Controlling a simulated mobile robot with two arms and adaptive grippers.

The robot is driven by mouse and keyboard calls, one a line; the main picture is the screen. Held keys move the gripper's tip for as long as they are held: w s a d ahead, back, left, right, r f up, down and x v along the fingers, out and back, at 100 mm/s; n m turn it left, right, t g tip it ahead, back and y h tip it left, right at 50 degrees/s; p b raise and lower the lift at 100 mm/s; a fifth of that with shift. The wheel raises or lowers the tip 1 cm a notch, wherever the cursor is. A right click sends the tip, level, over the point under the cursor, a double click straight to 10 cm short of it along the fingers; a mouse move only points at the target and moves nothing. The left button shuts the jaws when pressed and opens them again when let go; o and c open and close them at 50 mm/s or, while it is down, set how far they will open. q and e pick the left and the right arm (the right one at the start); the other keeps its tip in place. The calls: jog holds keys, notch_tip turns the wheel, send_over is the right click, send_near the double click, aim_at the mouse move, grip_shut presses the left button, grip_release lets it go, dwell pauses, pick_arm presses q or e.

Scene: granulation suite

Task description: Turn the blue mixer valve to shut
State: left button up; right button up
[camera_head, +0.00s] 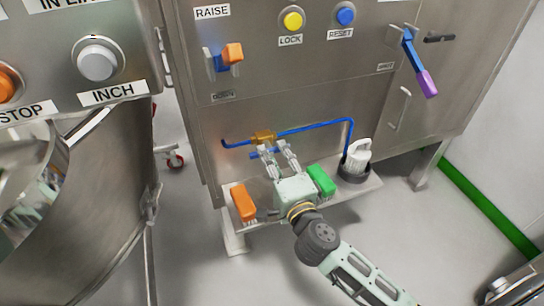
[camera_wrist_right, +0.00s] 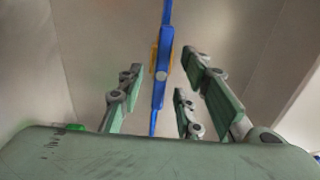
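The valve has an orange-yellow body (camera_head: 263,137) on a blue pipe (camera_head: 310,127) across the lower front of the steel cabinet. Its blue handle (camera_head: 262,154) lies roughly along the pipe. In the right wrist view the blue handle (camera_wrist_right: 160,80), with a grey bolt at its middle, stands between the fingers. My right gripper (camera_head: 279,149) is in front of the valve with its fingers pointing at it. In the right wrist view the right gripper (camera_wrist_right: 160,98) is open, with visible gaps on both sides of the handle. My left gripper is not in view.
A low shelf (camera_head: 350,200) holds an orange brush (camera_head: 243,202), a green brush (camera_head: 321,180) and a white jug (camera_head: 357,156) in a dark holder. Above are a blue lever with a purple grip (camera_head: 427,84) and an orange-handled switch (camera_head: 232,52). A steel vessel (camera_head: 90,210) stands left.

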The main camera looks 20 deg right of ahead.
jog(key=shift+w, duration=0.65)
grip_shut()
